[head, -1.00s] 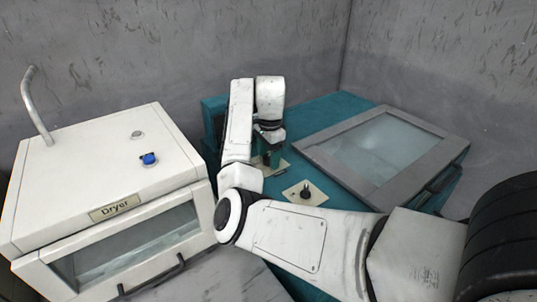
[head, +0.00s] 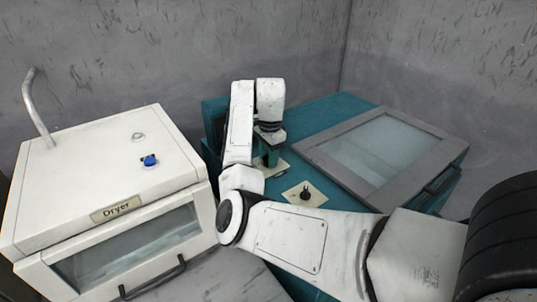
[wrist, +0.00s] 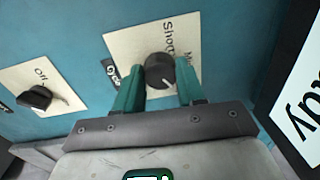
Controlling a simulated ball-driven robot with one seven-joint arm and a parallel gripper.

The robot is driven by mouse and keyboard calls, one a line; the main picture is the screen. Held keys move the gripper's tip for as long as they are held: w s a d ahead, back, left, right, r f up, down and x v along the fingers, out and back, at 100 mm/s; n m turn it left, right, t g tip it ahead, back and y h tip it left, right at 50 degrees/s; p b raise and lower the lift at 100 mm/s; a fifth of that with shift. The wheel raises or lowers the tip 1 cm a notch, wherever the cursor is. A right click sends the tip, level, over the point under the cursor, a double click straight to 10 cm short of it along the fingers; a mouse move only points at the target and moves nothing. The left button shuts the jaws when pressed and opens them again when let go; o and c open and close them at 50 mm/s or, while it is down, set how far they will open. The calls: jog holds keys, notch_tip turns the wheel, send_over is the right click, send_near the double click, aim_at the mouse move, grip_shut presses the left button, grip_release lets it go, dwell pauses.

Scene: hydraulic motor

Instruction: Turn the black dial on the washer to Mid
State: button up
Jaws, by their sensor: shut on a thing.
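The washer is the teal machine with a grey-framed glass lid (head: 385,145). In the wrist view, a round black dial (wrist: 160,72) sits on a cream label plate with "Short" and part of an "M" word readable; other text is hidden. A light pointer mark on the dial points toward the picture's bottom, slightly right. My gripper (wrist: 160,78) has one teal finger on each side of this dial and is shut on it. In the head view my gripper (head: 269,155) is over the same plate, and the dial is hidden.
A second black knob (wrist: 36,97) with an "Off" plate is left of my gripper in the wrist view; it also shows in the head view (head: 305,194). A white dryer (head: 100,180) with a blue knob (head: 149,161) stands at the left. Grey walls close off the back.

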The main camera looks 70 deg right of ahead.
jog(key=n+p, duration=0.2)
jog(key=shift+r+p, duration=0.3)
jog(key=shift+p, duration=0.05)
jog(key=n+p, duration=0.3)
jog(key=p, duration=0.1)
jog(key=n+p, duration=0.3)
jog(key=shift+n+y, duration=0.3)
jog(key=shift+n, duration=0.1)
jog(key=shift+d+f+n+p, duration=0.1)
jog(key=shift+f+n+p, duration=0.1)
jog(key=shift+n+p, duration=0.9)
jog(key=shift+n, duration=0.3)
jog(key=o, duration=1.1)
jog(key=shift+c, duration=0.2)
